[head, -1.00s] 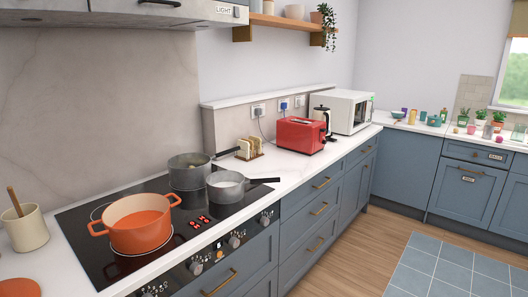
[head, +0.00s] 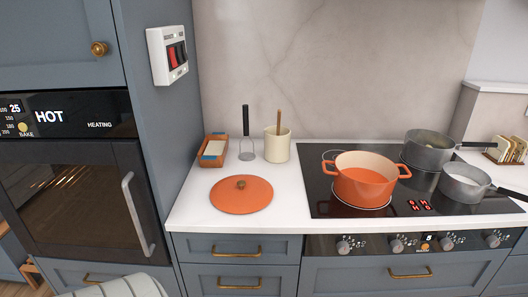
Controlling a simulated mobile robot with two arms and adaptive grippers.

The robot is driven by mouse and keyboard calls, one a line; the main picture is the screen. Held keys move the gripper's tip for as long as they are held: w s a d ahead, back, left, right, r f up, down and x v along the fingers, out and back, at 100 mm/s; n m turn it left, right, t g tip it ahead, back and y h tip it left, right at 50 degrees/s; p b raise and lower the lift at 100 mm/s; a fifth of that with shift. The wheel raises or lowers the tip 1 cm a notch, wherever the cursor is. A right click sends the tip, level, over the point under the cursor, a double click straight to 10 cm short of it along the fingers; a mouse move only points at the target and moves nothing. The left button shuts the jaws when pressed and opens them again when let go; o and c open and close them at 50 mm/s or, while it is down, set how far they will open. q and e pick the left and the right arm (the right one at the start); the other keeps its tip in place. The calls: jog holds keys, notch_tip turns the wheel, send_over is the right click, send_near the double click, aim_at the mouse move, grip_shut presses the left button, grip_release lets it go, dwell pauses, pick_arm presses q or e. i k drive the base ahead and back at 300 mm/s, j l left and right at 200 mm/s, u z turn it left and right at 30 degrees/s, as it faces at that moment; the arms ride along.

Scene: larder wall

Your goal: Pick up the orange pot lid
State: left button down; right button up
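The orange pot lid (head: 228,197) lies flat on the white worktop, left of the black hob, with its small brown knob facing up. The matching orange pot (head: 364,182) stands uncovered on the hob to the right, with orange-red contents. Neither of my grippers shows in the head view.
Behind the lid are a wooden box (head: 207,150), a masher (head: 246,140) and a cream crock (head: 277,145). Two grey saucepans (head: 428,152) (head: 462,183) stand on the hob. The hot oven (head: 78,190) and a tall cabinet side bound the left. Worktop in front of the lid is clear.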

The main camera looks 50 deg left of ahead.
aim_at(242, 194)
jog(key=u, duration=1.75)
